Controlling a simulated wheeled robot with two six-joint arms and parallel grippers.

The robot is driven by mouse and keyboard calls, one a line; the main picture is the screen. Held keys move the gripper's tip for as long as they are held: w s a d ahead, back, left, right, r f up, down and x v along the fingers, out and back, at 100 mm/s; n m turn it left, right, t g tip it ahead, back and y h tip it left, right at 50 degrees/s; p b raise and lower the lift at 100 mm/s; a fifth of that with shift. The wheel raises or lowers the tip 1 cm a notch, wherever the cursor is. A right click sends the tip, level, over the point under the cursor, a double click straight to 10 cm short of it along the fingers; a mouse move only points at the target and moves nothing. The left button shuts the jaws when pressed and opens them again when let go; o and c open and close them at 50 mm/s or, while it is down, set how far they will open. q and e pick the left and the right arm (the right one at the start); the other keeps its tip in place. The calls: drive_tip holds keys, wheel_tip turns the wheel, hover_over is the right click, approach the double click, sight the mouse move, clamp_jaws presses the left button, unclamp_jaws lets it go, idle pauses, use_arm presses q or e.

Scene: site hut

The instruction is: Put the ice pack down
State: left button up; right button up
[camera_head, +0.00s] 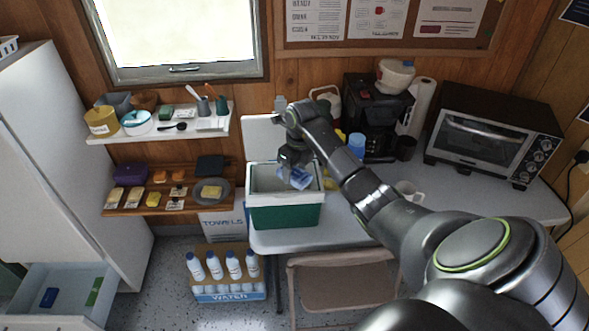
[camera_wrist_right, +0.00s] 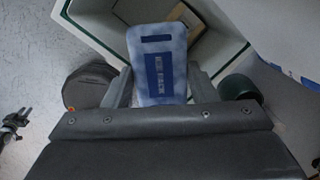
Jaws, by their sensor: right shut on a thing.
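The ice pack (camera_head: 300,179) is a pale blue, flat pack with a dark blue label. It shows face-on in the right wrist view (camera_wrist_right: 158,62). My right gripper (camera_head: 295,160) is shut on it, with one finger on each side. It holds the pack tilted over the open cooler (camera_head: 285,213), a green box with a white rim and pale inside. The cooler stands at the left front of the counter. The pack's lower end is at or inside the opening; I cannot tell whether it touches the bottom. My left gripper is not seen in the head view.
A black coffee maker (camera_head: 377,113), blue cup (camera_head: 356,145), white mug (camera_head: 408,190) and toaster oven (camera_head: 494,135) stand on the counter (camera_head: 530,203). Wall shelves (camera_head: 160,136) are left of the cooler. A folding chair (camera_head: 340,280) and water bottle crate (camera_head: 229,291) are below.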

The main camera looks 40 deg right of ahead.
drive_tip(key=shift+f, duration=0.4)
drive_tip(key=shift+f+b, duration=0.45)
drive_tip(key=shift+f, duration=0.2)
drive_tip(key=o, duration=1.1)
drive_tip(key=shift+r, duration=0.1)
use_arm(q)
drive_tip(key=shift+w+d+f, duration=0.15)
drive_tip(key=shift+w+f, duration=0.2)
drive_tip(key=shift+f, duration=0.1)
use_arm(e)
drive_tip(key=shift+o, duration=0.2)
